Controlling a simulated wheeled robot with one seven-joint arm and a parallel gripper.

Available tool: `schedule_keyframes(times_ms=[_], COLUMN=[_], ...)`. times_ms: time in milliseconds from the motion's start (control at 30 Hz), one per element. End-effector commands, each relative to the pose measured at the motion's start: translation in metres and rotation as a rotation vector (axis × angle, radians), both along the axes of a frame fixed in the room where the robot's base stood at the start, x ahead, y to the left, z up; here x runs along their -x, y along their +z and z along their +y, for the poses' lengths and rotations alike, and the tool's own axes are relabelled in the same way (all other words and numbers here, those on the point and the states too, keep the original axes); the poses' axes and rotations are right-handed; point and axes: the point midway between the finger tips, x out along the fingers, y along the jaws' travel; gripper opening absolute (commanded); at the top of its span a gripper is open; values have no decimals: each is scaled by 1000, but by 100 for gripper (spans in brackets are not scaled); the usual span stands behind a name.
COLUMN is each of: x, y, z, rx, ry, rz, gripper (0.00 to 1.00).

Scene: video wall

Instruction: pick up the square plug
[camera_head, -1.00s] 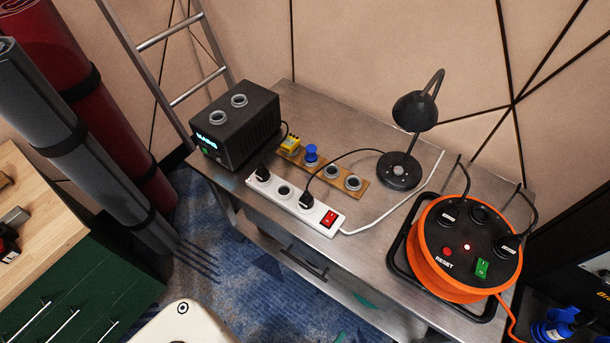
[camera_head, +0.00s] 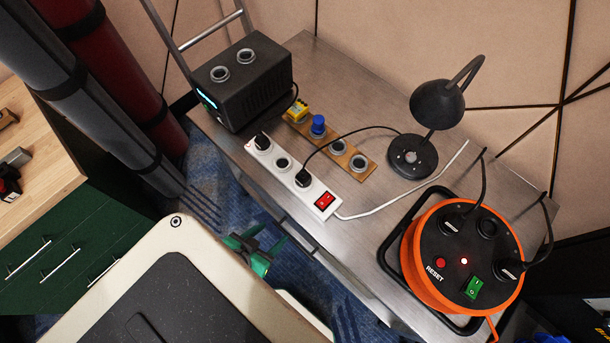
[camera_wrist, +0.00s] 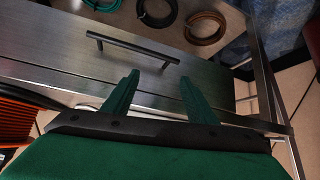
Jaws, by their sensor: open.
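A yellow block-shaped plug (camera_head: 297,111) sits at the left end of a wooden socket board (camera_head: 371,168) on the metal bench. It looks square, and a round blue plug (camera_head: 318,126) stands beside it on the board. My gripper (camera_head: 262,245) has green fingers and is at the bench's front side, well apart from the plugs. In the wrist view my gripper (camera_wrist: 160,88) is open and empty, with its fingers spread before the bench front. No plug shows in the wrist view.
A white power strip (camera_head: 268,160) with black plugs lies in front of the board. A black power box (camera_head: 250,85) is left, a lamp (camera_head: 412,155) right, an orange cable reel (camera_head: 415,265) farther right. The wrist view shows a drawer handle (camera_wrist: 130,46) and cable coils (camera_wrist: 207,27).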

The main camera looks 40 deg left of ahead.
Motion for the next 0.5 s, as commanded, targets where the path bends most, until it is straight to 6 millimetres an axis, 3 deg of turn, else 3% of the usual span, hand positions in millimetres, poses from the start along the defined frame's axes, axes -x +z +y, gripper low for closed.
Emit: schedule_keyframes(times_ms=[33, 100, 200, 300, 500], x=[-6, -14, -28, -44, -67], y=[0, 3, 16, 36, 78], z=[25, 52, 82, 99, 107], rx=[14, 47, 102, 158, 252], ry=[10, 32, 56, 68, 59], rz=[56, 137, 239, 322, 439], gripper=[52, 52, 52, 52, 52])
